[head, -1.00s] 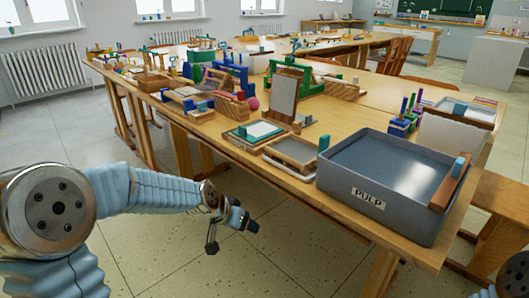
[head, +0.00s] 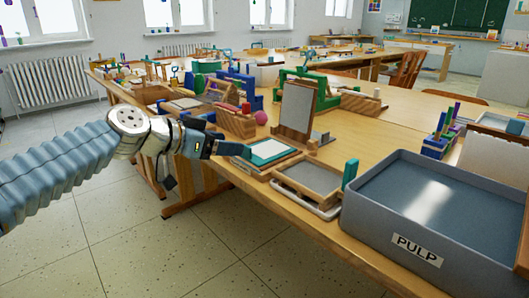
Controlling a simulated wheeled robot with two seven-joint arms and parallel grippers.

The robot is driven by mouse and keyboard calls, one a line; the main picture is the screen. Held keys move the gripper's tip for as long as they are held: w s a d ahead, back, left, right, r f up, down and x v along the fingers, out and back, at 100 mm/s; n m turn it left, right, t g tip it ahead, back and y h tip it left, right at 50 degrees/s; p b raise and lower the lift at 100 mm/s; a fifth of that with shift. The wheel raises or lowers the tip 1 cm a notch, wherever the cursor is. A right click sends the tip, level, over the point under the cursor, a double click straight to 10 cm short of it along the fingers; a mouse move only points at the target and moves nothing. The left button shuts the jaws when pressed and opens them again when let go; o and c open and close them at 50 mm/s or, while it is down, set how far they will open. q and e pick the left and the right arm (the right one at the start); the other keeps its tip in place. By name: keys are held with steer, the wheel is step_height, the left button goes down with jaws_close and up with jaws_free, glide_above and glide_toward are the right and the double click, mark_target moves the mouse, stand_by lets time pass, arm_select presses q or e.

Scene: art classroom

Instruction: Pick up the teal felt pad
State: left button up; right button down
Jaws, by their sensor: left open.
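The teal felt pad (head: 262,162) lies flat near the table's front edge, left of the grey-screened wooden frame. A pale sheet or panel covers its middle, so mostly its teal border shows. My left gripper (head: 240,149) reaches in from the left, with its fingers pointing right at the pad's left edge. It is open, and no object shows between its fingers. The fingertips overlap the pad's left side in the picture, and I cannot tell whether they touch it. My right gripper is not in view.
The wooden frame with a grey screen (head: 308,176) lies right of the pad, with an upright teal block (head: 350,174) at its corner. A large grey PULP tub (head: 375,225) stands further right. An upright board (head: 296,110) stands behind the pad. Floor is clear in front.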

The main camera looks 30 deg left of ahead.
mark_target(243, 161)
arm_select(q)
steer(key=x, duration=0.5)
steer(key=shift+d+f, duration=0.35)
steer(key=shift+f, duration=0.05)
steer(key=c, duration=1.1)
steer(key=shift+r, duration=0.15)
